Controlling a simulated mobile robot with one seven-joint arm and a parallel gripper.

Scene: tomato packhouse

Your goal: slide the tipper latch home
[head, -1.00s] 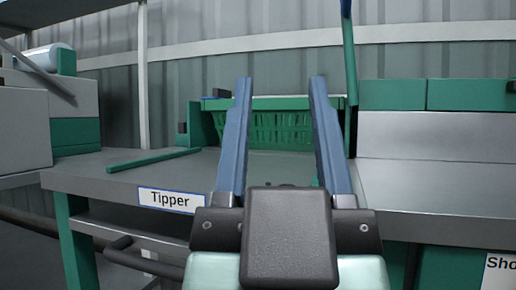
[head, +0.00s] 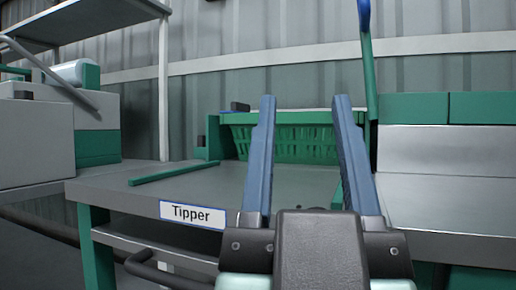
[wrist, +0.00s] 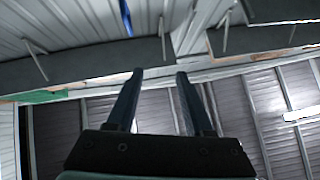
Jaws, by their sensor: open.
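The tipper is a grey-topped bench with a "Tipper" label (head: 192,214) on its front edge. A green slatted crate (head: 285,143) stands at its back, partly behind my fingers. A small black knob (head: 240,106) sits at the crate's upper left, and a dark block (head: 201,141) lies lower left of it; I cannot tell which, if either, is the latch. My gripper (head: 306,99) is open and empty, its two blue fingers pointing up in front of the crate. In the wrist view my gripper (wrist: 160,72) shows only wall and roof beyond it.
A green bar (head: 172,172) lies along the tabletop at the left. A green post with a blue top (head: 368,75) rises right of the crate. A grey sloped surface (head: 440,150) is at the right, and a grey and green machine (head: 45,130) at the left.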

